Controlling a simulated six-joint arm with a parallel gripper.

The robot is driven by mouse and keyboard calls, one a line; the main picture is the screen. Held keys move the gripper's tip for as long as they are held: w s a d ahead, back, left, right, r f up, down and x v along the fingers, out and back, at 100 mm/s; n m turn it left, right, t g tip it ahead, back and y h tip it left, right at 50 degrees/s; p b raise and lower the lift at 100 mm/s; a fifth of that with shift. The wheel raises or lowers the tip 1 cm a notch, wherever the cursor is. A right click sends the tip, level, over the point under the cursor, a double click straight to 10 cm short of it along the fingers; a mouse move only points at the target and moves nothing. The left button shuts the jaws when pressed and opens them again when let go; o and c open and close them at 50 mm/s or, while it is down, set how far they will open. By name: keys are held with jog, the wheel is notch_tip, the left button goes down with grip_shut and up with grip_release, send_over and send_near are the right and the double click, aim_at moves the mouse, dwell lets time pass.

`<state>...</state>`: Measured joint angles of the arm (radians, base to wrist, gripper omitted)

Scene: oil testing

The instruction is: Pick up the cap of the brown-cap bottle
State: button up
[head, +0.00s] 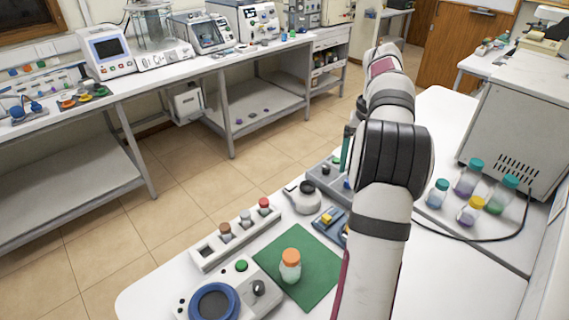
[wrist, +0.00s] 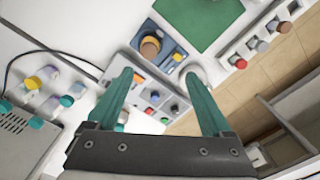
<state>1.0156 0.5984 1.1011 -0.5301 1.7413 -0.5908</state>
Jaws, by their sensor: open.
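A small bottle with a brown cap (head: 225,229) stands in a white rack (head: 240,240) beside a grey-capped and a red-capped one. What seems to be the same brown cap (wrist: 284,27) shows at the upper right of the wrist view. A round brown piece (wrist: 151,46) also sits on a blue device (wrist: 165,40), and I cannot tell whether it is a bottle's cap. My gripper (wrist: 158,75) is open and empty, its teal fingers pointing down above the table, left of the rack in the wrist view. In the head view my arm hides most of it.
An orange-capped bottle (head: 290,266) stands on a green mat (head: 318,262). A device with a blue ring (head: 213,303) is at the front left. A white round device (head: 303,197) stands behind the mat. Several capped bottles (head: 470,210) and a large grey box (head: 520,135) are at right.

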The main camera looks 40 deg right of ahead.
jog(key=d+f, duration=0.1)
jog(key=f, duration=1)
jog(key=s+d+f, duration=0.1)
jog(key=f, duration=0.4)
jog(key=shift+d+f, duration=0.2)
jog(key=shift+d, duration=0.15)
grip_shut()
jog(key=shift+r, duration=0.1)
